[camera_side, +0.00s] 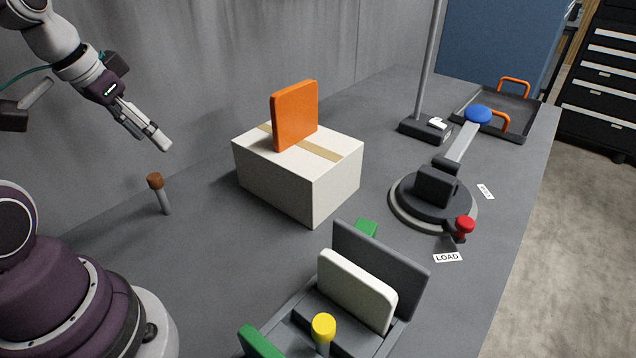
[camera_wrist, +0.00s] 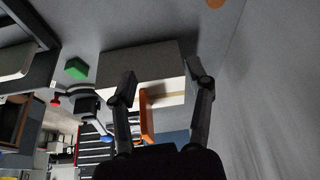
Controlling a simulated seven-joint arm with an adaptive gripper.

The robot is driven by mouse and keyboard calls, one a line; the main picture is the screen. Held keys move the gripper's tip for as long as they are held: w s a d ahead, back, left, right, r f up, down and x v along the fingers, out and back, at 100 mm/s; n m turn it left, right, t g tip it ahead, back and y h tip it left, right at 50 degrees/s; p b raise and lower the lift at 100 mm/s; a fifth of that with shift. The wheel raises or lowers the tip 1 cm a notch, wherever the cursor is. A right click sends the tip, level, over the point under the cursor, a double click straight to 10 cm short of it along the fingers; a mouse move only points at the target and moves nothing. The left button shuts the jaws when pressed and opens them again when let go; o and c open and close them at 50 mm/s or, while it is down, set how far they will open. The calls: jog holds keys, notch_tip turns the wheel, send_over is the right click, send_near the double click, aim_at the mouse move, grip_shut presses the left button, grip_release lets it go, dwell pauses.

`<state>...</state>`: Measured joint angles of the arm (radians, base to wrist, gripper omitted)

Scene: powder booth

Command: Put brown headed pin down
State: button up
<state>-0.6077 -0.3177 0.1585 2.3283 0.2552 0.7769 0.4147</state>
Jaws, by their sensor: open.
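The brown headed pin (camera_side: 164,201) has a brown head and a grey shank. In the side view it stands roughly upright on the grey table, left of the white box, with nothing gripping it. An orange-brown round shape at the top edge of the wrist view (camera_wrist: 216,3) appears to be its head, mostly cut off. My gripper (camera_side: 163,144) hangs in the air, above the pin in the side picture and apart from it. In the wrist view its two fingers (camera_wrist: 162,84) are spread with nothing held between them.
A white box (camera_side: 287,186) carries an upright orange panel (camera_side: 295,117). A grey rack (camera_side: 378,257) holds a white panel (camera_side: 355,288) and a yellow headed pin (camera_side: 323,329). A turntable (camera_side: 433,196) has a red knob (camera_side: 465,224). A dark tray (camera_side: 520,112) stands behind. Table around the pin is clear.

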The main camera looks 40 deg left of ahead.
jog(key=s+d+r+m+t, duration=0.1)
jog(key=d+r, duration=0.1)
jog(key=d, duration=0.8)
jog(key=shift+s+d+m+h, duration=0.25)
jog(key=shift+m+h, duration=0.05)
